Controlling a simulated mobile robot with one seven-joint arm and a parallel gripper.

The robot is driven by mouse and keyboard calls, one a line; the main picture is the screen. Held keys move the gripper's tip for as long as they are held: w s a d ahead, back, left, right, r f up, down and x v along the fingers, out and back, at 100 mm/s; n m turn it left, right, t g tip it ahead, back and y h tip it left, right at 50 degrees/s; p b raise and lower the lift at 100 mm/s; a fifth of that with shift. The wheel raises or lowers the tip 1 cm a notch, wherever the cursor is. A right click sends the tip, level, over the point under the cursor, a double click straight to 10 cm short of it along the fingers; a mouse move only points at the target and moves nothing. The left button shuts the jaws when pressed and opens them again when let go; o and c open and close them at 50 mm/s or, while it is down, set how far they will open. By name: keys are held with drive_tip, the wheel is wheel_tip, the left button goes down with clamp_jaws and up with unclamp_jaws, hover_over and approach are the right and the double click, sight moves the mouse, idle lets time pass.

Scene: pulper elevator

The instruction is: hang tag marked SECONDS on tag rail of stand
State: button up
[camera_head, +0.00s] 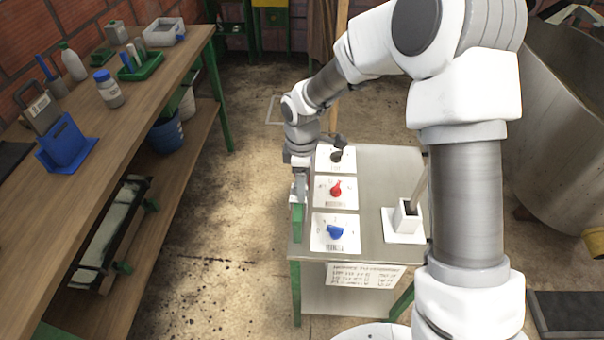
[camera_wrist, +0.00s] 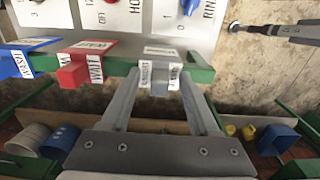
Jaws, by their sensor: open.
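The stand (camera_head: 388,175) is a metal-topped table with a green rail along its left edge. In the wrist view, the green rail (camera_wrist: 118,67) carries a blue tag (camera_wrist: 14,64) lettered WASH, a red tag (camera_wrist: 72,74) lettered WAIT and a grey tag (camera_wrist: 160,82). The grey tag's small white labels are too blurred to read. My gripper (camera_wrist: 158,78) is open, with one finger on each side of the grey tag. In the head view my gripper (camera_head: 299,192) points down at the stand's left edge. I cannot make out the word SECONDS on any tag.
White plates with a black knob (camera_head: 337,155), red knob (camera_head: 336,189) and blue knob (camera_head: 335,232) lie on the stand. A white holder (camera_head: 404,222) stands at its right. A wooden workbench (camera_head: 130,95) fills the left; a large metal vessel (camera_head: 560,120) stands right. Floor between is clear.

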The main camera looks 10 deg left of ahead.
wheel_tip(320, 180, up, 17)
drive_tip(key=p, duration=0.2)
drive_tip(key=s+d+r+m+t, duration=0.3)
drive_tip(key=s+d+r+m, duration=0.6)
drive_tip(key=d, duration=0.4)
drive_tip(key=s+d+r+m+t, duration=0.1)
drive_tip(key=s+d+m+t, duration=0.1)
drive_tip(key=s+d+m, duration=0.6)
drive_tip(key=s+m, duration=0.1)
drive_tip(key=s, duration=0.2)
drive_tip(key=shift+s+r+m+t, duration=0.2)
drive_tip(key=shift+r+m+t, duration=0.1)
drive_tip(key=shift+r, duration=0.05)
idle(0.5)
drive_tip(key=shift+c, duration=0.9)
drive_tip(key=shift+a, duration=0.1)
